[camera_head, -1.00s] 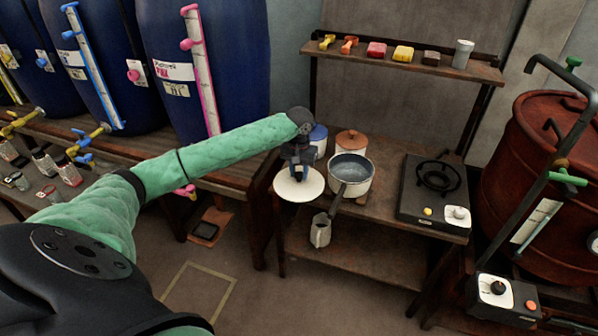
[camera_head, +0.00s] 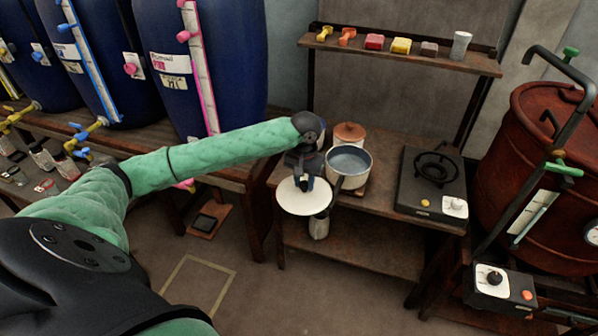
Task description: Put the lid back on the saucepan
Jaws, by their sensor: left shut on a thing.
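The white saucepan (camera_head: 350,168) stands uncovered on the wooden table, its dark handle pointing toward me and grey-blue contents showing inside. The lid (camera_head: 303,199) is a white disc, level, to the left of and nearer to me than the saucepan. My left gripper (camera_head: 303,178) points down above the lid and is shut on it, though the fingertips are small and dark here. The lid is held out at the table's front left edge and covers part of the view of the moka pot. My right gripper is not in view.
A jar with an orange-brown lid (camera_head: 349,132) stands behind the saucepan. A black burner (camera_head: 433,183) is to the right. A grey moka pot (camera_head: 319,227) is on the lower shelf. Blue vats (camera_head: 235,60) stand left, a rusty red vat (camera_head: 528,160) right.

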